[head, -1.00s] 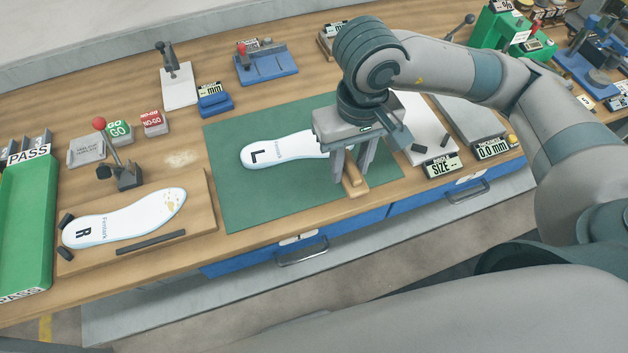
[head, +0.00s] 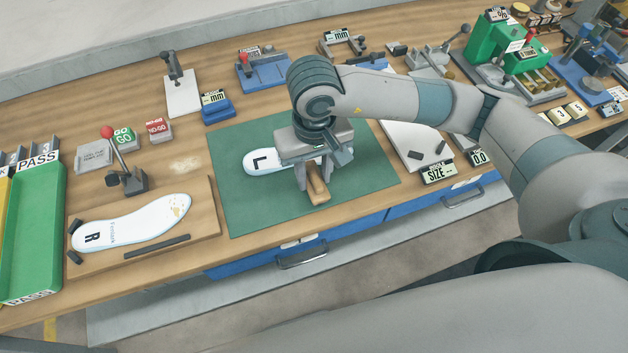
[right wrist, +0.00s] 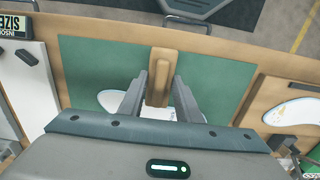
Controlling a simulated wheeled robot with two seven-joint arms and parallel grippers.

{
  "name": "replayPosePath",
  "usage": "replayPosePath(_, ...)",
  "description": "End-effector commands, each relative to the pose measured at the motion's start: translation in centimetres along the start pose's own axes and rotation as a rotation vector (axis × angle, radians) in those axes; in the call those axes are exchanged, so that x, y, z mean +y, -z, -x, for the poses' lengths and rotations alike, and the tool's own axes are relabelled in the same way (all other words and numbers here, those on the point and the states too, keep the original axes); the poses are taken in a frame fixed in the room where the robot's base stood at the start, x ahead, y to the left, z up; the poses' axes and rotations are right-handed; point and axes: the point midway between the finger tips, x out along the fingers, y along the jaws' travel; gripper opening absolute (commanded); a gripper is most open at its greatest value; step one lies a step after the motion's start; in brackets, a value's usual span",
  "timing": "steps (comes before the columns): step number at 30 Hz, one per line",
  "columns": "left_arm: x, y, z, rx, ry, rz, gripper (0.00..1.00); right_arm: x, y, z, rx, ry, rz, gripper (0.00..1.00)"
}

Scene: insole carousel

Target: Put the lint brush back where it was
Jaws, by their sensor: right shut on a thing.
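The lint brush has a light wooden body (head: 317,184) and is held between the fingers of my right gripper (head: 316,182). In the right wrist view the brush (right wrist: 163,68) points away between the two fingers (right wrist: 160,95). My right gripper is shut on it above the green mat (head: 237,205). The white insole marked L (head: 258,162) lies on the mat, partly hidden by the gripper. In the right wrist view parts of this insole (right wrist: 112,100) show beside the fingers. Whether the brush touches the mat or insole I cannot tell. My left gripper is not in view.
A white insole marked R (head: 130,222) lies on a wooden board at the left, beside a red-knobbed lever (head: 122,170). A green PASS bin (head: 35,240) stands at far left. A size display (head: 437,173) and white plate (head: 412,140) are right of the mat.

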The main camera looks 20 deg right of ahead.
Motion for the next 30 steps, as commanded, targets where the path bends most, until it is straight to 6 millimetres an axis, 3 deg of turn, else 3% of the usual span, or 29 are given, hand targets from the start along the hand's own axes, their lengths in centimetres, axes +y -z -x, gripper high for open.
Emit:
replayPosePath(10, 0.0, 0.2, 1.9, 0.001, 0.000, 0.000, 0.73, 0.1, -0.1, -3.2, -0.003, -0.001, 0.000, 0.13)
replayPosePath(26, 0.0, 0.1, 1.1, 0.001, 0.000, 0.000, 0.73, 0.0, 0.0, -4.0, 0.000, -0.001, 0.001, 0.13)
replayPosePath(27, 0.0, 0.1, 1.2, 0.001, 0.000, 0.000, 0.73, 0.0, 0.0, -3.9, 0.000, -0.001, 0.001, 0.35)
replayPosePath(29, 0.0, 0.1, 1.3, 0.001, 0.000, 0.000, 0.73, 0.0, -0.1, -3.8, 0.000, -0.001, 0.001, 0.49)
replayPosePath(30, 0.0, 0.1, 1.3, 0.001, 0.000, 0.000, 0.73, 0.0, -0.1, -3.8, -0.001, -0.001, 0.001, 0.49)
